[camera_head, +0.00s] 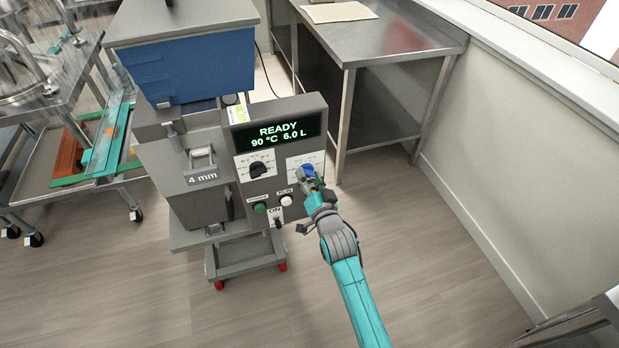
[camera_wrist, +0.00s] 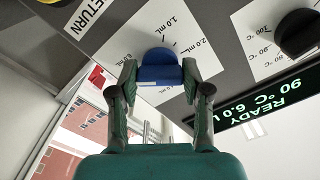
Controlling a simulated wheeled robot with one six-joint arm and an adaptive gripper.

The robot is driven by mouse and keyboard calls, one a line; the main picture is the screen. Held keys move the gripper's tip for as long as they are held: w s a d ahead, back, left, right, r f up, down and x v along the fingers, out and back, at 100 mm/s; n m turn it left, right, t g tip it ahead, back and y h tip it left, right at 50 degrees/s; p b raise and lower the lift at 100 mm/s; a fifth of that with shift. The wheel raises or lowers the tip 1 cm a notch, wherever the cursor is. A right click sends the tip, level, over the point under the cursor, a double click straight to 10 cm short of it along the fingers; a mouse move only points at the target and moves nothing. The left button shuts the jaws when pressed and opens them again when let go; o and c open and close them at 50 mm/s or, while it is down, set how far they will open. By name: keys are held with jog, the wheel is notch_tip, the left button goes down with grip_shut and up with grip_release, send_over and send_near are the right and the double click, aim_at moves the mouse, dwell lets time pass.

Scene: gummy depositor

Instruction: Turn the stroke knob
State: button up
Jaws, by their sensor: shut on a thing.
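The stroke knob (camera_wrist: 158,62) is blue and sits on a white dial plate marked in mL on the depositor's grey panel. My gripper (camera_wrist: 160,74) is shut on it, one finger on each side, in the wrist view. In the head view the knob (camera_head: 307,169) is partly hidden behind my gripper (camera_head: 311,180), which reaches the right side of the panel. Scale marks of 1.0 mL and 2.0 mL show past the knob. The exact pointer setting is hard to tell.
A black temperature knob (camera_head: 257,169) sits left of the stroke knob, under the display (camera_head: 278,132) reading READY, 90 °C, 6.0 L. Below are a green button (camera_head: 260,207), a white button (camera_head: 285,201) and a switch (camera_head: 277,221).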

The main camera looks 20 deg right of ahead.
jog(key=shift+f+m, duration=0.15)
jog(key=shift+m, duration=0.65)
jog(key=o, duration=1.2)
jog(key=shift+c, duration=0.2)
jog(key=s, duration=1.2)
